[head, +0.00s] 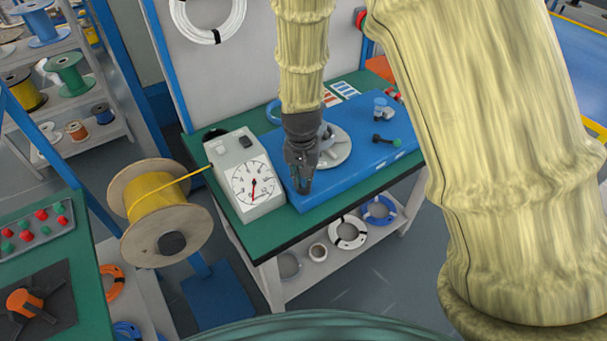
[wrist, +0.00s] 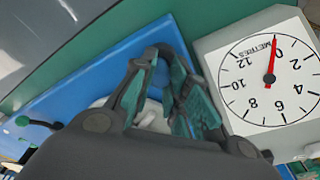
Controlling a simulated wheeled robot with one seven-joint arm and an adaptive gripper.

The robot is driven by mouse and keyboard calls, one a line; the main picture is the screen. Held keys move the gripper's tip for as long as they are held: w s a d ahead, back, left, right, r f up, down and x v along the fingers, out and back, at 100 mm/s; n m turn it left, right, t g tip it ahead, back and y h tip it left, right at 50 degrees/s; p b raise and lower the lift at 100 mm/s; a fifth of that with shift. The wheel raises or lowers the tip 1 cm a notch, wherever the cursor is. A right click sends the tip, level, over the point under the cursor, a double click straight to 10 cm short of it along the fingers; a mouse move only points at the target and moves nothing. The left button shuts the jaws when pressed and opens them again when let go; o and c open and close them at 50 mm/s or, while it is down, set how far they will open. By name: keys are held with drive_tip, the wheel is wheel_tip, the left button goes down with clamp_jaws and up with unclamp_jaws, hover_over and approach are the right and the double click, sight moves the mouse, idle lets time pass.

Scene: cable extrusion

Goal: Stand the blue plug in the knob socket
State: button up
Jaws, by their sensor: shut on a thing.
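My gripper (head: 302,186) points down over the front left part of the blue board, beside the dial box. In the wrist view its fingers (wrist: 168,62) are close together. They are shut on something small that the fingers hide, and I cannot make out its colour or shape. A small pale-blue upright piece (head: 380,106) stands at the back right of the board; I cannot tell whether it is the blue plug. I cannot make out the knob socket for sure. A round grey disc (head: 338,150) lies on the board behind my gripper.
The grey dial box (head: 222,152) stands left of the blue board (head: 322,199) on a green bench. A dark piece with a green end (head: 385,140) lies on the board. A spool of yellow cable (head: 155,183) stands left of the bench.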

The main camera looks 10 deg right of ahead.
drive_tip(key=shift+f, duration=0.4)
idle(0.6)
drive_tip(key=o, duration=0.9)
drive_tip(key=shift+c, duration=0.2)
wheel_tip(320, 180, up, 8)
drive_tip(key=p, duration=0.7)
